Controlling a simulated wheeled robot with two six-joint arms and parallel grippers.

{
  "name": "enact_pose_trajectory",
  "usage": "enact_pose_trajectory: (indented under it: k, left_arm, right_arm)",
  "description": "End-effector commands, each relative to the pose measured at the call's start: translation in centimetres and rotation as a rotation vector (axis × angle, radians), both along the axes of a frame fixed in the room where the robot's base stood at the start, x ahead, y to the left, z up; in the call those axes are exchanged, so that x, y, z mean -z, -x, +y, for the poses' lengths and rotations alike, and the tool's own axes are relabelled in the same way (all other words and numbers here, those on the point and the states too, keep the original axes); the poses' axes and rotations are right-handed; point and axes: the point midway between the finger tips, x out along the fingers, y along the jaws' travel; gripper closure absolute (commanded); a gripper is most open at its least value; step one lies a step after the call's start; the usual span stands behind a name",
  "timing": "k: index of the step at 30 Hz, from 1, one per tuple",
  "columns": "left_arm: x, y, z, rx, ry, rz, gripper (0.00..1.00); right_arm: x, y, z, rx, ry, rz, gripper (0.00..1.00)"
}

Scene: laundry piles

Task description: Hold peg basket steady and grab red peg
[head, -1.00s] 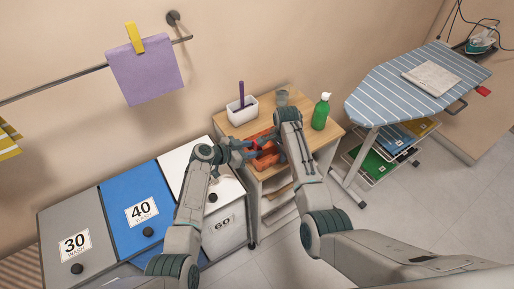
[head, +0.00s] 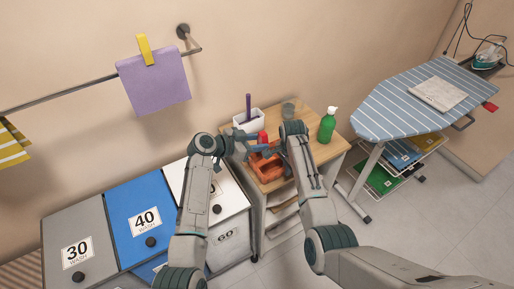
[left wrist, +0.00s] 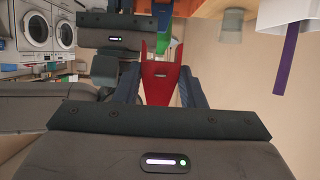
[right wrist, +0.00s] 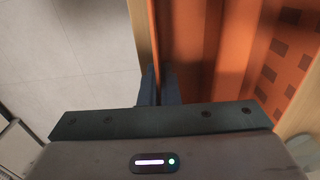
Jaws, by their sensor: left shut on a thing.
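The red peg (head: 262,136) is between the fingers of my left gripper (head: 257,147), which is shut on it above the basket. In the left wrist view the red peg (left wrist: 167,84) stands between the two fingers, its forked end away from the palm. The orange peg basket (head: 264,170) sits on the wooden top of the small cabinet. My right gripper (right wrist: 158,85) is at the basket's side, its fingers close together on either side of the orange wall (right wrist: 190,40). My right arm hides part of the basket in the head view.
A white holder (head: 246,120) with a purple stick, a clear cup (head: 288,108) and a green bottle (head: 327,127) stand on the cabinet top (head: 312,148). Laundry bins (head: 139,215) are at left, a striped ironing board (head: 400,106) at right. A purple cloth (head: 156,84) hangs on the rail.

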Motion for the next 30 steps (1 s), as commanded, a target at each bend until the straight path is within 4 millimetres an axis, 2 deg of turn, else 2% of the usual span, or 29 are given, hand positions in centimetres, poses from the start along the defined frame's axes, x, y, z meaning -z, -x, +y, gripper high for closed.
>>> enact_pose_trajectory:
  k: [6,10,20,25,30]
  left_arm:
    - [-0.1,0.0,0.0,0.000,0.001,0.000,0.85]
    - [-0.1,0.0,0.0,0.000,0.001,0.000,0.85]
    - [0.0,0.0,0.0,0.000,0.001,0.000,0.85]
    - [0.0,0.0,0.0,0.000,0.001,0.000,0.85]
    - [0.0,0.0,0.0,0.000,0.001,0.000,0.85]
  right_arm:
    - [0.0,0.0,0.0,0.000,0.000,0.000,1.00]
    - [0.0,0.0,0.0,0.000,0.000,0.000,0.72]
    - [-0.3,0.0,0.0,0.000,0.000,-0.001,0.72]
    - [-2.4,-0.1,0.0,0.001,-0.001,-0.005,0.72]
    - [-6.1,-0.1,0.0,0.001,-0.001,-0.005,0.72]
